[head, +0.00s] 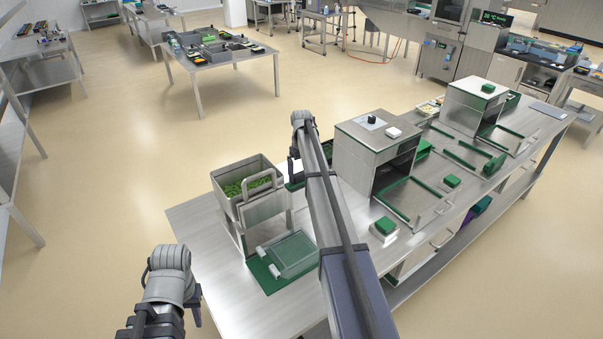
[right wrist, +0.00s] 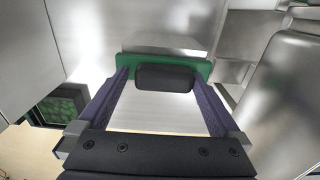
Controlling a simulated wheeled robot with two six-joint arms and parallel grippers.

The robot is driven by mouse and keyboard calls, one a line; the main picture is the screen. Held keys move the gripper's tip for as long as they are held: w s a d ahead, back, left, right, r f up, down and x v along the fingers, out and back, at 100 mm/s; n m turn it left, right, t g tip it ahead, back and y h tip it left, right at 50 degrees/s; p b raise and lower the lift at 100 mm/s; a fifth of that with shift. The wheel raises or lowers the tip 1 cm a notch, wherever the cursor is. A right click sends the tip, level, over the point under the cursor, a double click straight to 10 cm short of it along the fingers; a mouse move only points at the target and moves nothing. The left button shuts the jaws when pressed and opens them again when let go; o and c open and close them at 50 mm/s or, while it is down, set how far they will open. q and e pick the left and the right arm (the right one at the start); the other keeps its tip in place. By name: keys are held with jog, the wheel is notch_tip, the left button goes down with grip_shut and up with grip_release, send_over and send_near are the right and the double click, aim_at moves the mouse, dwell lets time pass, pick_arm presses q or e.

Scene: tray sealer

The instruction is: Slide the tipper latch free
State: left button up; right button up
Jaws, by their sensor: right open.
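The tipper is a steel hopper (head: 228,205) filled with green pieces, on a stand at the left end of the steel table in the head view. In the right wrist view, a dark rounded grip (right wrist: 165,78) on a green plate (right wrist: 207,70) looks like the latch. My right gripper (right wrist: 164,84) is open, with its two purple fingers on either side of the dark grip. I cannot tell whether they touch it. In the head view my right forearm hides most of that gripper. My left gripper (head: 197,307) is low at the left, off the table; its jaw opening is unclear.
A clear-lidded tray on a green mat (head: 268,281) lies before the tipper. A dark tray of green pieces (right wrist: 62,112) shows at the wrist view's left.

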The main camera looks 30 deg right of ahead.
aim_at(302, 173)
notch_tip(302, 173, up, 8)
jog(key=p, duration=0.7)
jog(key=shift+f, duration=0.15)
pick_arm(q)
notch_tip(302, 173, up, 8)
jog(key=shift+f, duration=0.2)
pick_arm(e)
jog(key=shift+s+f, duration=0.1)
jog(key=shift+f, duration=0.05)
